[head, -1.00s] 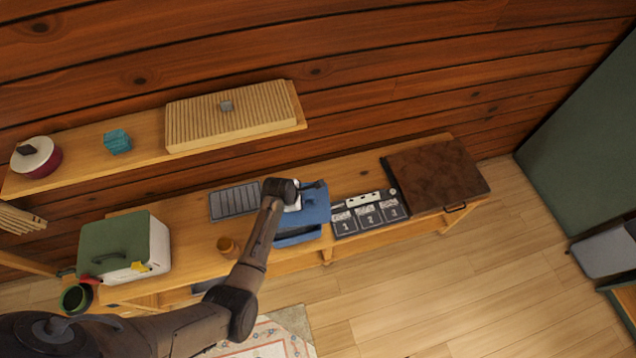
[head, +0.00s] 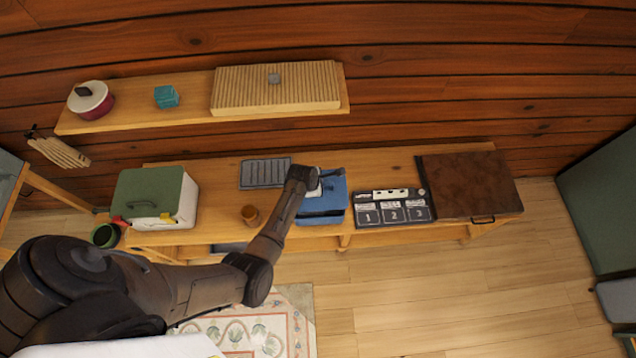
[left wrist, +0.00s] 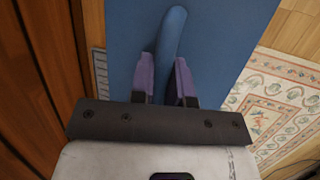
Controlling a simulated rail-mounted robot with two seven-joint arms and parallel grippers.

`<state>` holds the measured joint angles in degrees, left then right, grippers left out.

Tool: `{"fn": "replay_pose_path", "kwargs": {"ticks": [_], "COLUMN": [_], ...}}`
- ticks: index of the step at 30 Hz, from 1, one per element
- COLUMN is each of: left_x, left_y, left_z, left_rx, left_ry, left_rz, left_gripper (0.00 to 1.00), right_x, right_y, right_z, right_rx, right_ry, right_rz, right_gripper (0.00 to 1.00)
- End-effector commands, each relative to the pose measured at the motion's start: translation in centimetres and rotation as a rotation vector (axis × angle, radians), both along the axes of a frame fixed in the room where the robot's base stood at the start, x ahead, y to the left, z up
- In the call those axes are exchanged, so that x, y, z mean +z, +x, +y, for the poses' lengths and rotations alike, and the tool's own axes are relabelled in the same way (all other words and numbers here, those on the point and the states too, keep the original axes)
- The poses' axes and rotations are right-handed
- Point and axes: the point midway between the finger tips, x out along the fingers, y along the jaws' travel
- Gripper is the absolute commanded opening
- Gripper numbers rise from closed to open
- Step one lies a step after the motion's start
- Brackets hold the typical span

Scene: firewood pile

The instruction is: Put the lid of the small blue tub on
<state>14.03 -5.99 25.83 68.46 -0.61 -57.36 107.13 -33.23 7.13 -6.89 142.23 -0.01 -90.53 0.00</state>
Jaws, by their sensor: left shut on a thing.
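The blue lid (head: 332,198) is at the small blue tub (head: 318,219) on the low bench, over its top. The tub is partly hidden under it, and I cannot tell whether the lid is seated or just above the rim. My left gripper (head: 322,180) is over the lid. In the left wrist view, the purple fingers of my left gripper (left wrist: 164,75) are shut on the upright handle (left wrist: 173,30) of the flat blue lid (left wrist: 215,45). My right gripper is not in view.
A dark slotted tray (head: 265,173) lies behind left of the tub and a numbered panel (head: 393,212) to its right. A shelf (head: 200,115) runs above.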

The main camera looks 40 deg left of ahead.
Motion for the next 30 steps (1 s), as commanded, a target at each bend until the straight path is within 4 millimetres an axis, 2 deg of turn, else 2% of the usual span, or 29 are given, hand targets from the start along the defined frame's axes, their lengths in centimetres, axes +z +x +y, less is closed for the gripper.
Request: {"fn": "replay_pose_path", "kwargs": {"ticks": [1,6,30], "left_x": [-0.8,-2.1,-7.7], "left_y": [0.0,0.0,0.0], "left_z": [0.0,0.0,0.0], "left_rx": [0.0,0.0,0.0], "left_ry": [0.0,0.0,0.001], "left_rz": [0.0,0.0,-0.001], "left_gripper": [0.0,0.0,0.0], "right_x": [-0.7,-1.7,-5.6], "right_y": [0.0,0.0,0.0], "right_z": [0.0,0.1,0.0], "right_rx": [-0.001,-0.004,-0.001], "right_ry": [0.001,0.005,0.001], "right_rz": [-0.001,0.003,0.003], "right_gripper": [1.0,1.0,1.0]}}
